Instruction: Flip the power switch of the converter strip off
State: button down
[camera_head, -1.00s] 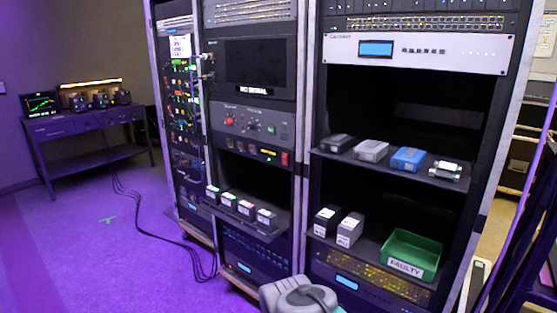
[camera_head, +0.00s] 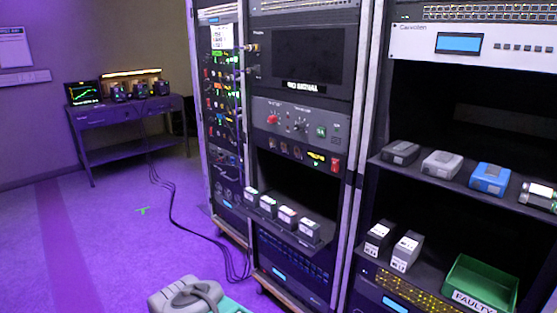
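A narrow black panel (camera_head: 290,152) in the middle rack has round connectors, a small lit yellow display (camera_head: 316,160) and a red switch (camera_head: 336,165) at its right end. It looks like the converter strip, but I cannot read its label. The switch's position is too small to tell. Below it, several small boxes with pale labels (camera_head: 287,215) stand in a row on a shelf.
A panel with red and green knobs (camera_head: 299,124) sits just above. The right rack (camera_head: 372,100) holds grey and blue boxes and a green bin marked FAULTY (camera_head: 482,282). Black cables (camera_head: 172,205) run across the floor to a bench (camera_head: 128,122). The floor at left (camera_head: 85,245) is mostly clear.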

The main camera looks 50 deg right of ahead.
aim_at(335, 162)
jog(key=i, duration=0.9)
jog(key=z, duration=0.35)
